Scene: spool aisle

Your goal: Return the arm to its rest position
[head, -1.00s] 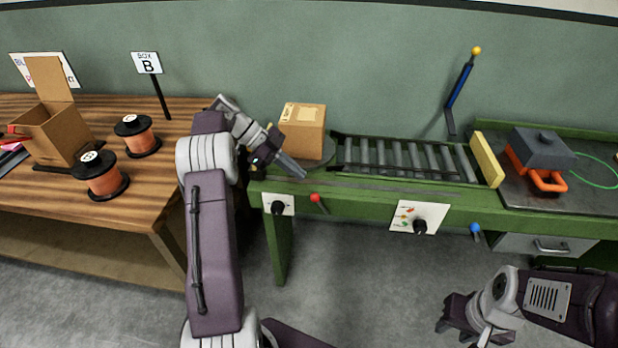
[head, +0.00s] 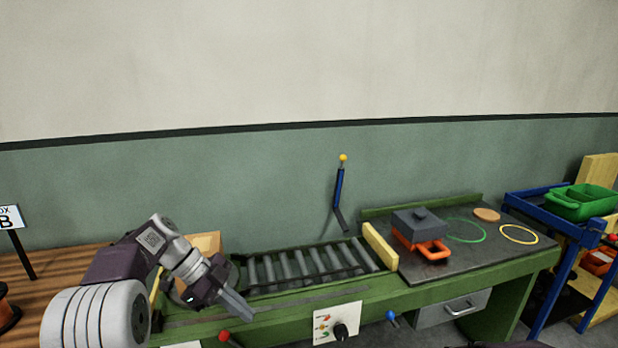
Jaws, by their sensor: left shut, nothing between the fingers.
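My left gripper (head: 237,305) is at the front left of the green conveyor bench, its fingers shut with nothing between them. It hangs over the bench's front edge, just left of the rollers. The left arm comes in from the lower left and partly hides a cardboard box (head: 207,242) behind it. My right gripper is not in view.
The roller conveyor (head: 305,268) ends at a yellow stop block (head: 380,246). A grey and orange device (head: 420,232) stands right of it. A red knob (head: 224,336) and a blue knob (head: 391,315) stick out in front. A blue rack with a green bin (head: 582,203) stands far right.

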